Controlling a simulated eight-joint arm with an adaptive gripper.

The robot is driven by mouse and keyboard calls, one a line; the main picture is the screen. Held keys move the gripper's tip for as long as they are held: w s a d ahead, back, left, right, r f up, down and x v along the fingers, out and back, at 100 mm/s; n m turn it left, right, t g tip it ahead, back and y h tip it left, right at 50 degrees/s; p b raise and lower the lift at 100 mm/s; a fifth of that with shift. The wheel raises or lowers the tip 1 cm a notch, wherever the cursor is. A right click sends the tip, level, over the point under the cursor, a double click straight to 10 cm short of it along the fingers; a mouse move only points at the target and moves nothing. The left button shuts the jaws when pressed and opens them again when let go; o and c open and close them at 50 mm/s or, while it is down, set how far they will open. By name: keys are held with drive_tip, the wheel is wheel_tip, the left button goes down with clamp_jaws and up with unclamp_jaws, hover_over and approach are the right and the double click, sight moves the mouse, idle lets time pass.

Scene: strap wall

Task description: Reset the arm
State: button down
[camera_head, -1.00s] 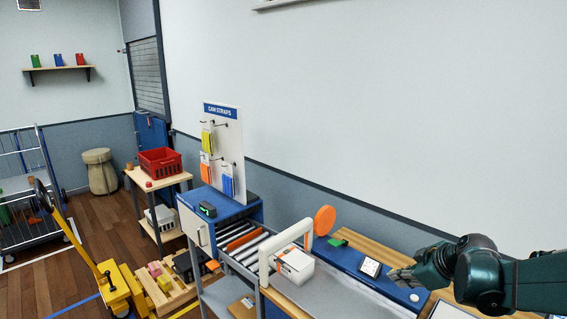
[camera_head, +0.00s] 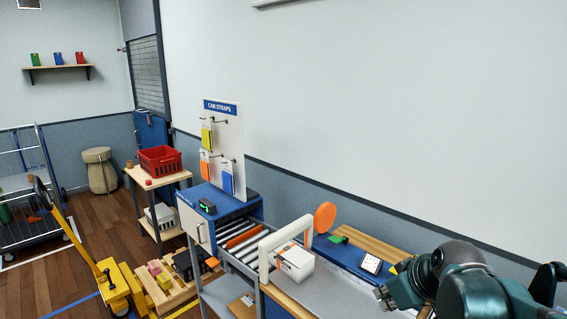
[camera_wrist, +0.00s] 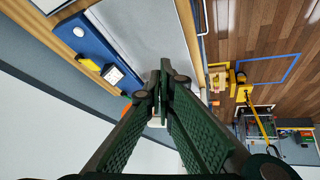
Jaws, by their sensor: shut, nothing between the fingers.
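My gripper (camera_head: 384,298) is at the lower right in the head view, above the right part of the counter. In the wrist view my gripper (camera_wrist: 157,80) shows its two dark green fingers with the tips together and nothing between them. My arm (camera_head: 462,278) is bent, with its dark green links at the lower right edge. The gripper is apart from the white box (camera_head: 296,262) on the counter to its left.
A white arch (camera_head: 266,256) stands over the roller conveyor (camera_head: 238,237). A blue strip with a black-and-white device (camera_head: 371,264) runs along the back of the counter. The strap board (camera_head: 222,143) stands further left.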

drive_tip(key=s+a+m+h+b, duration=0.1)
drive_tip(key=s+a+m, duration=0.3)
drive_tip(key=s, duration=0.8)
drive_tip(key=shift+s+f+m+t, duration=0.15)
drive_tip(key=shift+f+m+t, duration=0.15)
drive_tip(key=shift+f+m, duration=0.1)
idle(1.5)
